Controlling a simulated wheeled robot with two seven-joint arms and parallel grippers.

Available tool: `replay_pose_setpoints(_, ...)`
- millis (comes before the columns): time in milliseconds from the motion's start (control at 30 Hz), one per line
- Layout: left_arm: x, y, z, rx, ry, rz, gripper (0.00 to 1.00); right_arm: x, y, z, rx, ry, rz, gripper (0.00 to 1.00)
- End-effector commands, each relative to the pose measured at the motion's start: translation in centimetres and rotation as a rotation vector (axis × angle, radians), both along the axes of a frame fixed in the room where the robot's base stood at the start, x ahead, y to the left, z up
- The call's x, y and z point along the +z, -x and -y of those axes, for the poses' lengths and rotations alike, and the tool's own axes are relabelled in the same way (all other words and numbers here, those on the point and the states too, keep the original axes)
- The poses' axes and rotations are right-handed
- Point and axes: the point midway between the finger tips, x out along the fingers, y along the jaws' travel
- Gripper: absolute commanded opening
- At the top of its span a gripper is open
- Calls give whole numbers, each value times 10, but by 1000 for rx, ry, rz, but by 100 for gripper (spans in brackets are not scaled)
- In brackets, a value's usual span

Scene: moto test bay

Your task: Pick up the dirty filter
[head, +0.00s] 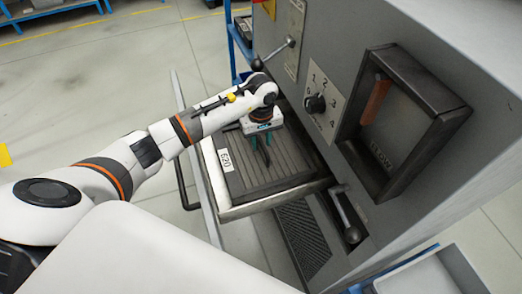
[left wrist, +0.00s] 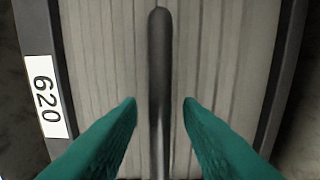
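The dirty filter (head: 290,168) is a grey pleated panel in a dark frame with a white "620" label. It lies in a metal-rimmed drawer (head: 275,202) standing out from the grey machine. In the left wrist view the pleats (left wrist: 100,50) fill the picture, and a dark bar-like handle (left wrist: 159,40) runs up the middle. My left gripper (head: 262,158) is over the filter, pointing down. Its green fingers are open, one on each side of the handle, with gaps to it in the left wrist view (left wrist: 160,103). My right gripper is out of view.
The machine front (head: 370,40) rises right of the drawer, with a numbered dial (head: 315,103), a protruding dark framed window (head: 400,125), an upper lever (head: 275,52) and a lower lever (head: 346,212). A grey bin (head: 445,272) is at lower right. Floor is open at upper left.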

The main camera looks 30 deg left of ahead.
Motion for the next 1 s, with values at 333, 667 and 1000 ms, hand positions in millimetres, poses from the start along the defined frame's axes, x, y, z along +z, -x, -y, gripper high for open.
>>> replay_pose_setpoints(333,-7,0,0,-1,-1,1,27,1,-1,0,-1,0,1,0)
replay_pose_setpoints(667,-7,0,0,-1,-1,1,0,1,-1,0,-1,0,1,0)
replay_pose_setpoints(1000,-6,0,0,0,0,1,0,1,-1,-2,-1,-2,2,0)
